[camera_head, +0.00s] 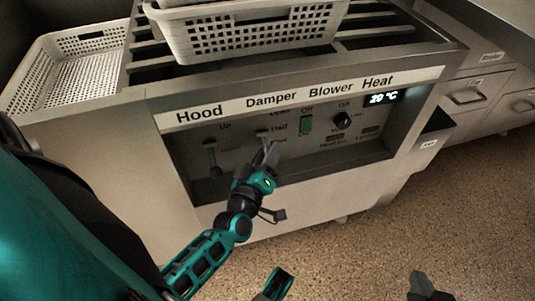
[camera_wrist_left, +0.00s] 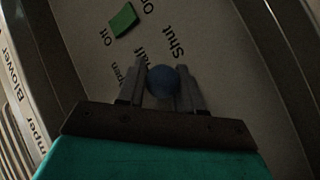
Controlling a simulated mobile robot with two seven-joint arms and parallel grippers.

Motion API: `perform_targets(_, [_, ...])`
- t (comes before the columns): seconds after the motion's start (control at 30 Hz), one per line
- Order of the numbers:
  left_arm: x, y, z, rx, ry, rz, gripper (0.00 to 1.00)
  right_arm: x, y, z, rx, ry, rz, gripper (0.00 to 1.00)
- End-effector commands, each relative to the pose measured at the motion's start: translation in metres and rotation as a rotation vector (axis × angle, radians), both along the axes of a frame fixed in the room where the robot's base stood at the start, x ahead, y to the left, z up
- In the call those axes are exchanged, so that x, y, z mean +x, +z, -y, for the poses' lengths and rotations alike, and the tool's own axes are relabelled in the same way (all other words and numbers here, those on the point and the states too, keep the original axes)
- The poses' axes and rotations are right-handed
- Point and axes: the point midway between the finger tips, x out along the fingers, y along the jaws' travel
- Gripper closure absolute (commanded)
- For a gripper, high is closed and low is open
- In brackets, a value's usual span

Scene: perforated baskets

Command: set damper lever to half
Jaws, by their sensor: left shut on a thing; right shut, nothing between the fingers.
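The damper lever (camera_head: 263,134) is on the recessed control panel under the "Damper" label, beside the printed word "Half". My left gripper (camera_head: 271,153) reaches up to it from below and hides its lower part and some of the lettering. In the left wrist view, the round blue lever knob (camera_wrist_left: 163,80) sits between the two grey fingers of my left gripper (camera_wrist_left: 163,86), which is shut on it. "Shut" and a partly hidden word are printed close by. The lever's exact setting is hard to tell. My right gripper (camera_head: 420,284) is shut and empty at the bottom right, over the floor.
The hood lever (camera_head: 212,158) stands left of the damper. The green blower switch (camera_head: 306,124), a black heat knob (camera_head: 342,120) and a "20 °C" display (camera_head: 384,97) are to its right. Perforated baskets (camera_head: 250,34) are on top. The speckled floor is clear.

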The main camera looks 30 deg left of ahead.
Motion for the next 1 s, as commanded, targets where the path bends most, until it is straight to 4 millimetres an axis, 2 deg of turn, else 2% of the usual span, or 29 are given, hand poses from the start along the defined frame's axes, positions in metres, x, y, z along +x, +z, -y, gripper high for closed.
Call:
perform_targets(0.1, [0.0,0.0,0.0,0.0,0.0,0.0,1.0,0.0,0.0,0.0,0.0,0.0,-0.001,1.0])
perform_targets(0.37, [0.0,0.001,0.0,-0.001,0.0,0.0,1.0,-0.001,0.0,0.001,-0.002,0.0,-0.002,1.0])
perform_targets(0.67, [0.0,0.01,0.001,-0.046,0.001,-0.04,1.0,0.0,0.021,0.005,-0.008,-0.009,0.006,1.0])
perform_targets(0.8, [-0.002,0.017,0.003,-0.099,0.0,-0.086,1.0,-0.008,0.027,0.015,-0.031,-0.016,-0.003,1.0])
perform_targets(1.0, [-0.013,0.024,0.004,-0.191,0.0,-0.164,1.0,-0.007,0.071,0.013,-0.027,-0.016,0.002,1.0])
